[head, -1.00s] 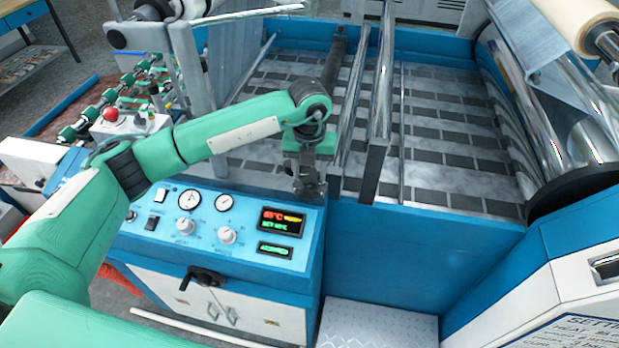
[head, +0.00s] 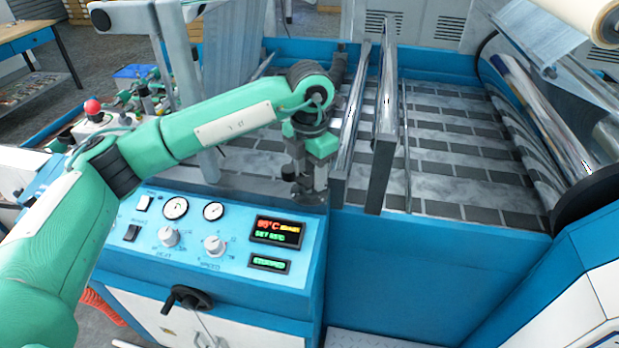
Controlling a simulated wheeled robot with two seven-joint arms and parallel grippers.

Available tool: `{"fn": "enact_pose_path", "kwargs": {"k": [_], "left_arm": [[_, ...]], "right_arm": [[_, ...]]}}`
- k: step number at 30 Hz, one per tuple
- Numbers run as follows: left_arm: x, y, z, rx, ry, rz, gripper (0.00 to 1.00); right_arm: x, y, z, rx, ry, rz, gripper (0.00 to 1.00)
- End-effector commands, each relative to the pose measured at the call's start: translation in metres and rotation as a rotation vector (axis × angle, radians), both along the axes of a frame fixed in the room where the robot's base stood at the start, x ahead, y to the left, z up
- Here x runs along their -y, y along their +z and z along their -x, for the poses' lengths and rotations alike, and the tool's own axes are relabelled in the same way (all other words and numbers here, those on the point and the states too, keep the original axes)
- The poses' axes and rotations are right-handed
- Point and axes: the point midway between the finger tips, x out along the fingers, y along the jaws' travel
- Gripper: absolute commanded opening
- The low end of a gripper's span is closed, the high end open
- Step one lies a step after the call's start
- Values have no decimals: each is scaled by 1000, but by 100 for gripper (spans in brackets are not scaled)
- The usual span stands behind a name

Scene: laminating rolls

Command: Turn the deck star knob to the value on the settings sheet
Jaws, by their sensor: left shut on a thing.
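My left gripper (head: 305,188) points down at the back right corner of the blue control console, beside the deck. It is shut on the deck star knob, which is mostly hidden by the fingers; I cannot read its setting or any scale around it. The settings sheet is not readable now. My right gripper is not in view.
The blue control panel (head: 146,256) carries two gauges, two white dials (head: 214,246) and a lit red and green display (head: 276,231). A black crank handle (head: 187,297) sticks out of its front. Steel rollers (head: 386,100) and a dark post (head: 380,175) stand just right of the gripper.

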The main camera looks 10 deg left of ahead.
Motion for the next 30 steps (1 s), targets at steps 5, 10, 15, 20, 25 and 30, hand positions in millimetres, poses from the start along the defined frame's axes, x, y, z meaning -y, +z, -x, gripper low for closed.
{"fn": "enact_pose_path", "kwargs": {"k": [5,10,15,20,25,30], "left_arm": [[0,1,-1,2,-26,0,23],[0,1,-1,2,-31,0,23],[0,2,-1,2,-30,0,23],[0,1,-1,2,-30,0,64],[0,1,0,1,-30,1,67],[0,3,0,1,-30,1,67]], "right_arm": [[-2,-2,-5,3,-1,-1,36],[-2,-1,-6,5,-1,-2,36],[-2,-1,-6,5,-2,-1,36],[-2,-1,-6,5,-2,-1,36],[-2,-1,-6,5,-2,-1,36],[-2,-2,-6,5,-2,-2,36]]}}
